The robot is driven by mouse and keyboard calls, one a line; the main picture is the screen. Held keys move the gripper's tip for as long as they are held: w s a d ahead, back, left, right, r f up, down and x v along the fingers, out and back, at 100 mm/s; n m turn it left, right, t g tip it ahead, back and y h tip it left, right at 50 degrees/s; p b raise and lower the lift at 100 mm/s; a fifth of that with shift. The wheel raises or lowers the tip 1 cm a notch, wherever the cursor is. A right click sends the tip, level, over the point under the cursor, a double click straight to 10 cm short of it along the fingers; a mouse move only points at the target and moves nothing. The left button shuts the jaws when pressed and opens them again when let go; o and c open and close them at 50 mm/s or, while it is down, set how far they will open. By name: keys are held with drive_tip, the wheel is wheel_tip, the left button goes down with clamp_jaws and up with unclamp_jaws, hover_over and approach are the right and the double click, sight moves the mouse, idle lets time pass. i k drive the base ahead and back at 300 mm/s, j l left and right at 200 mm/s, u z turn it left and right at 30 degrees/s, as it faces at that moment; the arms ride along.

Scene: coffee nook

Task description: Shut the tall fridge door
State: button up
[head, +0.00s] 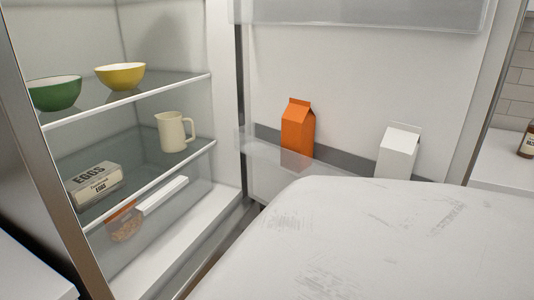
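The tall fridge (222,110) stands open on the left, with its lit interior and glass shelves showing. The fridge door (360,70) is swung wide open to the right of the interior, its inner side facing me. An orange carton (298,127) and a white carton (398,151) stand in a door bin. A clear bin crosses the top of the door. A large scuffed white surface fills the lower right and hides the lower part of the door. My gripper is not in view.
A green bowl (54,93), yellow bowl (120,76), cream pitcher (174,132) and egg carton (95,184) stand on the fridge shelves. Counters show at the lower left and at the far right (502,160), where a bottle (528,141) stands.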

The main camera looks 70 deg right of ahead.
sight(441, 68)
drive_tip(key=z, duration=2.1)
drive_tip(key=k+j+z, duration=0.1)
drive_tip(key=k+z, duration=0.25)
drive_tip(key=k, duration=0.85)
drive_tip(key=i, duration=0.95)
